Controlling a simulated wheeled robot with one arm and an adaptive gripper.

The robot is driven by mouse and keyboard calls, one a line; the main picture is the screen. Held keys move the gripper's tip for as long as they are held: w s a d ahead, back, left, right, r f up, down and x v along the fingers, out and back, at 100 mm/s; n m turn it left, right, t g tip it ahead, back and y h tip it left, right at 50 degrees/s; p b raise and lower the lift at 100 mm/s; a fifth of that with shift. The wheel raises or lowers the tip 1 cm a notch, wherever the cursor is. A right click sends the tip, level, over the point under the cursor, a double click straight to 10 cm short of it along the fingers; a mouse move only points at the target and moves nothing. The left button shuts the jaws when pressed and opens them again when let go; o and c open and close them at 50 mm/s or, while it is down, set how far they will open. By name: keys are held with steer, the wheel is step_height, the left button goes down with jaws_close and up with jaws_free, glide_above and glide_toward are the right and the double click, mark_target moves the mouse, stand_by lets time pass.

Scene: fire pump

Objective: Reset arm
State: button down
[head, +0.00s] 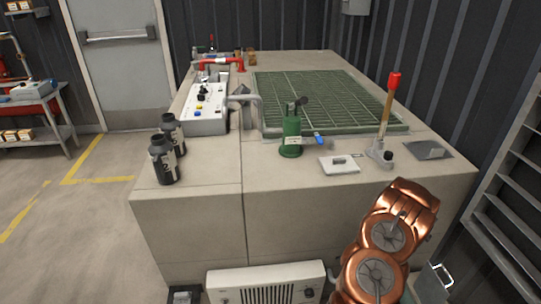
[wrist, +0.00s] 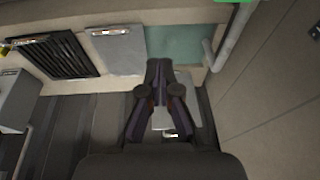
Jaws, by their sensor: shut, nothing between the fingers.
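My gripper (wrist: 160,72) shows in the wrist view, with its two dark fingers closed together and nothing between them. It points at a pale wall with panels, and a small light object is partly hidden behind the fingers. In the head view only my copper-coloured arm shows, at the lower right in front of the concrete block (head: 190,215); the gripper itself is out of that view.
On the block stand a green pump-like device (head: 291,138), a red-topped lever (head: 388,115), a white control box (head: 205,105), two dark bottles (head: 163,160) and a green grating (head: 325,97). A white vented unit (head: 265,282) is at its front. Open floor lies left.

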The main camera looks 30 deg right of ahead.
steer(key=w+a+r+n+t+y+p, duration=0.1)
steer(key=w+a+r+n+t, duration=0.15)
steer(key=w+a+r, duration=0.55)
steer(key=w+a+r+n+t+y+p, duration=0.1)
steer(key=w+a+r+n+t+y, duration=0.2)
steer(key=w+r, duration=0.7)
steer(key=w+a+r+n+y+p, duration=0.1)
steer(key=w+a+r+n, duration=0.15)
steer(key=a+r, duration=0.5)
steer(key=w+a+r+n+y, duration=0.1)
steer(key=w+a+r+n, duration=0.15)
steer(key=a+r, duration=0.55)
steer(key=s+a+r+n+g+p, duration=0.2)
steer(key=s+a+r+n+g, duration=0.2)
steer(key=s+a+r+n, duration=0.55)
steer(key=s+a+r+n+g+h+p, duration=0.1)
steer(key=s+a+r, duration=0.1)
steer(key=s+r, duration=0.4)
steer(key=s+a+r+n+g+h, duration=0.1)
steer(key=s+r, duration=0.6)
steer(key=s, duration=1)
steer(key=shift+a+h+p, duration=0.3)
steer(key=shift+a+p, duration=0.1)
steer(key=shift+a, duration=0.15)
